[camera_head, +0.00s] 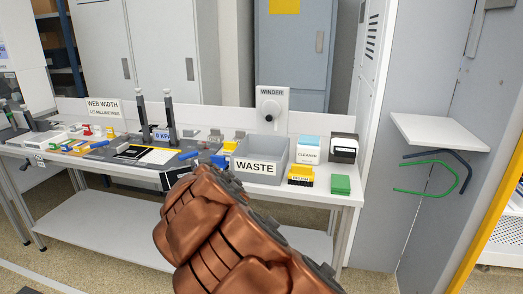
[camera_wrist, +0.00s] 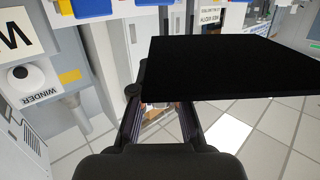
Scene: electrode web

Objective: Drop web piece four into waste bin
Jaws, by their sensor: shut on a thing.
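A flat black rectangular piece (camera_wrist: 232,68) fills the upper right of the wrist view. My gripper (camera_wrist: 160,104) is shut on it near its left edge, and the far finger is partly hidden behind the sheet. I take this to be the web piece; no number shows on it. The grey waste bin (camera_head: 259,167), labelled WASTE, stands on the bench in the head view, with its open top showing.
The white winder (camera_head: 271,110) stands behind the bin. A cleaner box (camera_head: 309,150), a yellow-and-black block (camera_head: 300,175) and a green block (camera_head: 341,184) sit right of the bin. A dark station (camera_head: 140,153) with upright posts lies left. A white wall shelf (camera_head: 440,130) is at right.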

